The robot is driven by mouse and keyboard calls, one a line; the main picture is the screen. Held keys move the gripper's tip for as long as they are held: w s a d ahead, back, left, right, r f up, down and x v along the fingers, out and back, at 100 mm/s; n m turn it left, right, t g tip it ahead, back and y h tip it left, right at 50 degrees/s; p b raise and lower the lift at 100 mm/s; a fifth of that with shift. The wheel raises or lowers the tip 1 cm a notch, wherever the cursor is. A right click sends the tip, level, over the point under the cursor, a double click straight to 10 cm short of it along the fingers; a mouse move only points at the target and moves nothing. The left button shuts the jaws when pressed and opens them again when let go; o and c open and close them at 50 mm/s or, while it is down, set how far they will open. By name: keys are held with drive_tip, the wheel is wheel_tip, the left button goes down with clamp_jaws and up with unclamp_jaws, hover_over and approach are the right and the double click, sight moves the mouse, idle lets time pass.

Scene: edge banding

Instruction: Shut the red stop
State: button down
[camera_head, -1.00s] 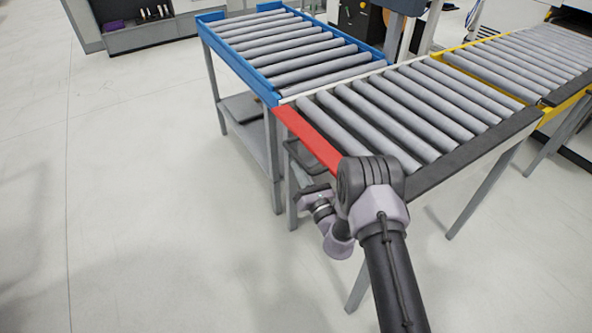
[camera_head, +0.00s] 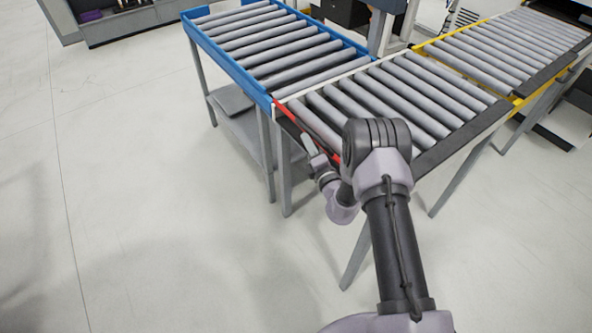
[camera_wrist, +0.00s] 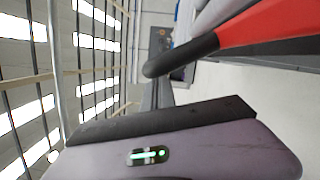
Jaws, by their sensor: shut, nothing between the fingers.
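The red stop (camera_head: 287,113) is a long bar along the near left end of the middle roller conveyor. In the head view only a thin red strip of it shows, with a dark band along its outer side. My arm hides its near end. My gripper (camera_head: 307,143) is shut and empty, close against the outer side of the stop; I cannot tell whether they touch. In the wrist view the red stop (camera_wrist: 262,24) crosses the upper right, with a black rounded handle-like piece (camera_wrist: 182,57) at its left end. The fingertips are not clear there.
The middle conveyor's grey rollers (camera_head: 385,105) lie just beyond the stop. A blue-framed roller conveyor (camera_head: 225,66) adjoins at the back left, and a yellow-framed one (camera_head: 505,45) at the back right. Table legs stand below my forearm. The floor (camera_head: 130,200) at the left is clear.

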drive_tip(key=d+r+m+p, duration=0.1)
drive_tip(key=w+d+r+m, duration=0.1)
drive_tip(key=shift+w+d+m+h+p, duration=0.15)
drive_tip(key=shift+w+m+h+p, duration=0.15)
drive_tip(key=shift+m+p, duration=0.1)
drive_tip(key=shift+w+d+r+m+g+p, duration=0.2)
drive_tip(key=shift+w+d+m, duration=0.1)
drive_tip(key=shift+d+m, duration=0.2)
drive_tip(key=shift+w+d+r+m+g+p, duration=0.1)
drive_tip(key=shift+w+d+m+g+p, duration=0.15)
drive_tip(key=shift+d+m, duration=0.2)
drive_tip(key=shift+w+d, duration=0.5)
drive_tip(key=shift+d, duration=0.1)
drive_tip(key=shift+r, duration=0.15)
